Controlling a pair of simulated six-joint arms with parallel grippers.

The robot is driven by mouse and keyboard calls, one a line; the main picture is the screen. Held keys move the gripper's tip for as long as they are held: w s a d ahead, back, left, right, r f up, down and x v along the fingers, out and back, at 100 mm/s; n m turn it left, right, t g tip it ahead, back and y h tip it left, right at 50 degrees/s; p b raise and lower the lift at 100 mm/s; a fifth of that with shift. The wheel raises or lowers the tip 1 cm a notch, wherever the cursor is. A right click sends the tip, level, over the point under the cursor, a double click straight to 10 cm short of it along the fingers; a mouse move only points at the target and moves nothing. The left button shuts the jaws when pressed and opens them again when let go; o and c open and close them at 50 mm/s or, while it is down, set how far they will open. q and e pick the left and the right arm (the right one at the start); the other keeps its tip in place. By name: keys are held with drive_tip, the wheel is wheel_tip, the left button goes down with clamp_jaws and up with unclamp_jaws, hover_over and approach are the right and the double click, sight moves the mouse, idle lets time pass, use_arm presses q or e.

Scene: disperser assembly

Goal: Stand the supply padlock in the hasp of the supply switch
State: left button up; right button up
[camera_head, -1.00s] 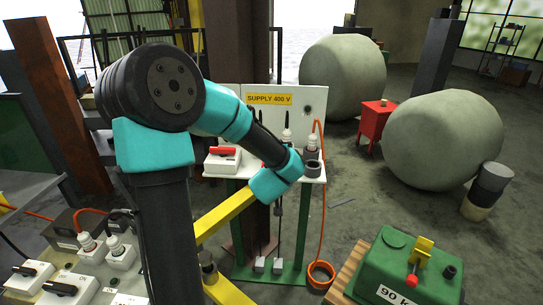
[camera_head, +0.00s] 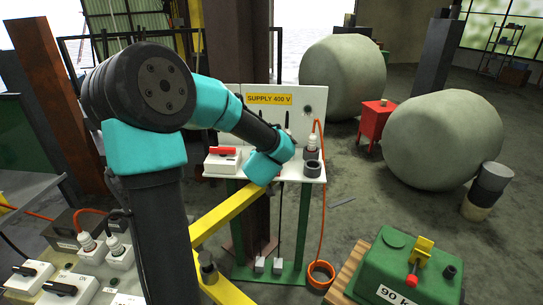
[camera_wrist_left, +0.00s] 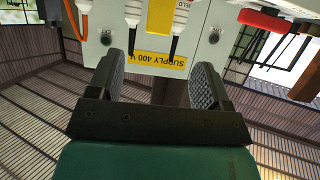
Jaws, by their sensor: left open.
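The supply switch (camera_head: 222,162) is a white box with a red handle on the left of the supply stand. In the left wrist view the scene is upside down, and a red handle (camera_wrist_left: 268,22) shows at the upper right. My left gripper (camera_wrist_left: 160,75) is open, with nothing between its fingers, and faces the supply panel with its yellow label (camera_wrist_left: 157,58). In the head view my teal left wrist is right of the switch and hides the gripper. I cannot make out the supply padlock or the hasp. My right gripper is not in view.
A grey plug with an orange cable (camera_head: 312,145) and a dark ring (camera_head: 313,168) are at the right of the stand. A yellow beam (camera_head: 228,208) slants in front of it. A green 90 kg block (camera_head: 400,265) is at the lower right; a switch bench is at the lower left.

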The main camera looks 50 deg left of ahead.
use_arm(q)
drive_tip(key=x, duration=0.8)
drive_tip(key=shift+a, duration=0.1)
drive_tip(key=shift+x, duration=2.6)
drive_tip(key=c, duration=1.1)
